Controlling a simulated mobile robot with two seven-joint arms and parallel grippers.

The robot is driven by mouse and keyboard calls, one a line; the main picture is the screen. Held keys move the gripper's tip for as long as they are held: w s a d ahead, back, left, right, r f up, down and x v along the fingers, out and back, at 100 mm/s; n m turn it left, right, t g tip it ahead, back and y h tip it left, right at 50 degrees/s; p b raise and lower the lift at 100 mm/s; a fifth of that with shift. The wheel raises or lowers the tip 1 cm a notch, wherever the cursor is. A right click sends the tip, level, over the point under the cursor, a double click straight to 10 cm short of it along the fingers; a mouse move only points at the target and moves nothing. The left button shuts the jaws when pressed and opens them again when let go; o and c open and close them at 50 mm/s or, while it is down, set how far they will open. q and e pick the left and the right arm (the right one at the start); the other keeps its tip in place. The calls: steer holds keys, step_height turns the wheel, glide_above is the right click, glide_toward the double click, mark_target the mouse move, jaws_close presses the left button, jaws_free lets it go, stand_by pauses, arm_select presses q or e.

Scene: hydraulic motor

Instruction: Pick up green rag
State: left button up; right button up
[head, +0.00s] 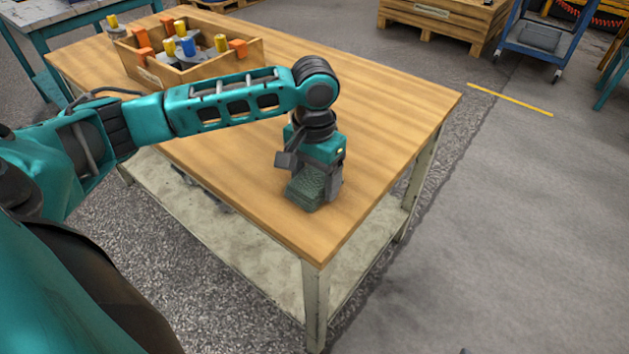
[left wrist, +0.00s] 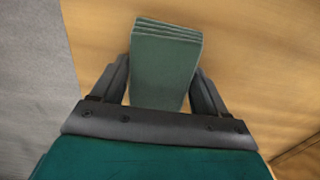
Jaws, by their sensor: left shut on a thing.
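The green rag (head: 306,191) is a folded, dark green stack near the front corner of the wooden table (head: 385,125). My left gripper (head: 315,185) points down over it, with its fingers on either side. In the left wrist view the rag (left wrist: 165,65) stands between the two fingers of the gripper (left wrist: 164,95), and its layered folded edge shows at the top. The left gripper is shut on the rag. I cannot tell whether the rag touches the tabletop. My right gripper is in neither view.
A wooden crate (head: 205,70) with yellow, blue and orange parts stands at the table's far left. The tabletop right of my arm is clear. A pallet with a wooden box (head: 445,18) and a blue cart (head: 535,38) stand on the floor behind.

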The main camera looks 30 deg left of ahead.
mark_target(314, 177)
arm_select(q)
steer(key=shift+r, duration=0.1)
step_height(314, 177, up, 20)
steer(key=p, duration=0.6)
